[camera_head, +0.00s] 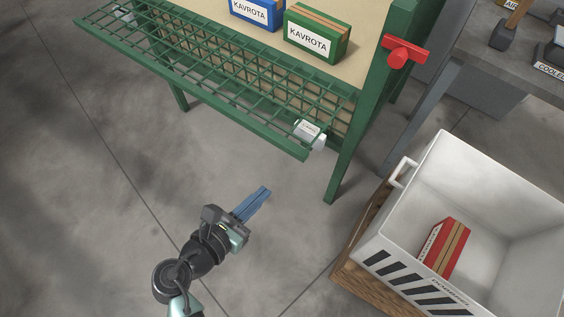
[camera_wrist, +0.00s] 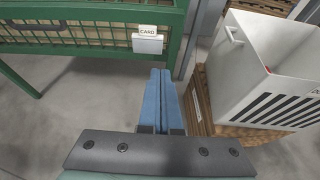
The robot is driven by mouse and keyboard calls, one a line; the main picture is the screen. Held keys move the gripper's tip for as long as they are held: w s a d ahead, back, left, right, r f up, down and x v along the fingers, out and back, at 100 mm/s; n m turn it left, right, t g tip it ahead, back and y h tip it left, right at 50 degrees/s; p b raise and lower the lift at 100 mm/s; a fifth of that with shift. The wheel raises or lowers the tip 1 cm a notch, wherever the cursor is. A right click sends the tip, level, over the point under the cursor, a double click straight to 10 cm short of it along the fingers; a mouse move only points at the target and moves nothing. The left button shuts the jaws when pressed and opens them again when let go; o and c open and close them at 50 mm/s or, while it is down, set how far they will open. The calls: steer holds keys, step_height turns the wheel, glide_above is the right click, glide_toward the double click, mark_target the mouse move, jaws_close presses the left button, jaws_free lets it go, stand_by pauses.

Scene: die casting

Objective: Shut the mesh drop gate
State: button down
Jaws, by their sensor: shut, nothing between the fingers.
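The green mesh drop gate (camera_head: 222,87) hangs folded outward and down from the front edge of the green-framed table in the head view. Its outer rail runs from upper left to a white card holder (camera_head: 310,133) near its right end. In the wrist view the gate's mesh (camera_wrist: 60,32) crosses the upper left, with the white card holder (camera_wrist: 148,43) at its right. My gripper (camera_head: 266,190) is shut and empty, with its blue fingers together. It is below and in front of the gate's right end, apart from it. The fingers also show in the wrist view (camera_wrist: 160,72).
A blue box (camera_head: 256,12) and a green box (camera_head: 318,33) stand on the tabletop. A red handle (camera_head: 404,52) is on the right post. A white crate (camera_head: 402,235) with a red box (camera_head: 446,247) stands on a wooden pallet at right. The floor at left is clear.

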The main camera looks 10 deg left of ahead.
steer(key=b+x, duration=0.3)
steer(key=x, duration=0.7)
steer(key=shift+r+p, duration=0.55)
steer(key=shift+r, duration=1.5)
steer(key=shift+r, duration=0.1)
